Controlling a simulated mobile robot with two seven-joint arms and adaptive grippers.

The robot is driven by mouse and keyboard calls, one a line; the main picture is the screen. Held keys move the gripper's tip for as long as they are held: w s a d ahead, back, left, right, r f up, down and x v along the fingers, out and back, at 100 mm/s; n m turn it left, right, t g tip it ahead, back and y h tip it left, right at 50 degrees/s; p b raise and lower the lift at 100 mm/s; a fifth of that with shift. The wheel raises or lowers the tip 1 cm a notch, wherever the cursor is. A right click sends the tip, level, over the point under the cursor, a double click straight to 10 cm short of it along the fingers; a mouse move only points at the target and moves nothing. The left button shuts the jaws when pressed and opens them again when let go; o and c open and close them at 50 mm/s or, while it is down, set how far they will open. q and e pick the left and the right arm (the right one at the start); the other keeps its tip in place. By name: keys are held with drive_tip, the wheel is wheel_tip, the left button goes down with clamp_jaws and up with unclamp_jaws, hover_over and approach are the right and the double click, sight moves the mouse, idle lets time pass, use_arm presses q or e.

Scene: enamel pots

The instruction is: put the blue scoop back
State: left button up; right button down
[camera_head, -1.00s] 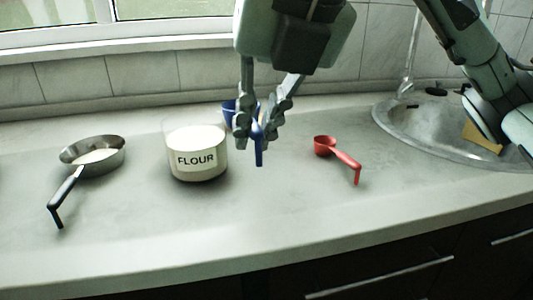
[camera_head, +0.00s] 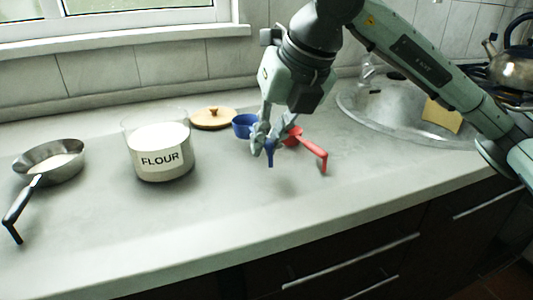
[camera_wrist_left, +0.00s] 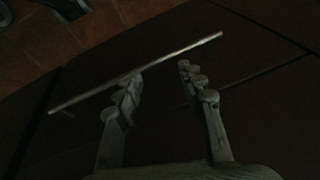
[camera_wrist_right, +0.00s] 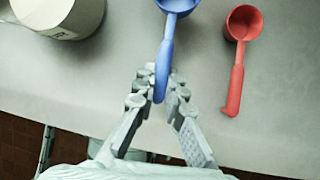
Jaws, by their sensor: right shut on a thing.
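The blue scoop (camera_head: 242,125) is in my right gripper (camera_head: 266,146), which is shut on its handle; the cup points away from me. In the right wrist view, the scoop's handle (camera_wrist_right: 165,60) runs between the fingertips (camera_wrist_right: 160,86). I cannot tell whether the scoop touches the counter. The red scoop (camera_head: 318,153) lies just right of the gripper, its cup partly hidden behind the fingers; the right wrist view shows it whole (camera_wrist_right: 236,60), apart from the blue one. My left gripper (camera_wrist_left: 160,82) shows only in its dark wrist view, fingers apart, with nothing visibly held.
The glass flour jar (camera_head: 160,160) stands left of the blue scoop, with a wooden lid (camera_head: 212,118) behind. A steel pan (camera_head: 60,165) is at far left, the sink (camera_head: 355,108) at right. The front counter is clear. A drawer handle (camera_wrist_left: 150,68) shows near the left fingers.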

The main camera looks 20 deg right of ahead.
wheel_tip(320, 180, down, 3)
drive_tip(key=shift+r, duration=0.1)
drive_tip(key=c, duration=1.6)
unclamp_jaws()
drive_tip(key=v, duration=1.2)
drive_tip(key=shift+r, duration=0.1)
